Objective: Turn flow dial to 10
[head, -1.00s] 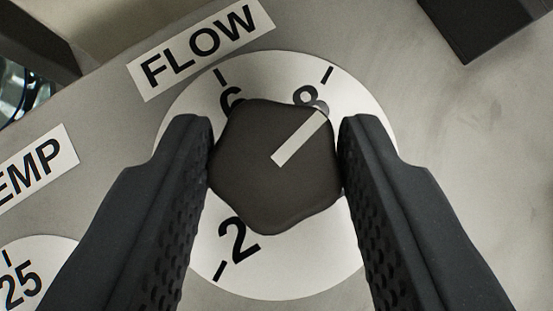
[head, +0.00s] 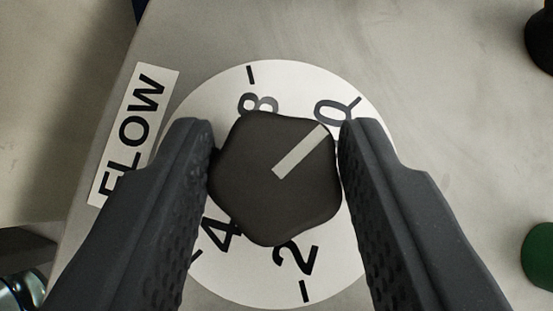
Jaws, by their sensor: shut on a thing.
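The flow dial's dark, rounded knob (head: 262,195) sits at the centre of a round white scale plate (head: 205,90). My gripper (head: 276,150) is shut on the knob, one finger touching each side. The knob's pale pointer line (head: 300,152) points up and right. It lines up closely with the tick beside a numeral (head: 336,111) that looks like the 0 of a 10, partly covered by the knob and right finger. The 8 is at the top, the 4 at lower left and the 2 at the bottom. My left finger covers the plate's left side.
The FLOW label (head: 135,130) lies left of the dial on the grey panel (head: 440,110). A green round part (head: 540,255) shows at the right edge, with a dark part (head: 541,40) above it. The panel right of the dial is mostly clear.

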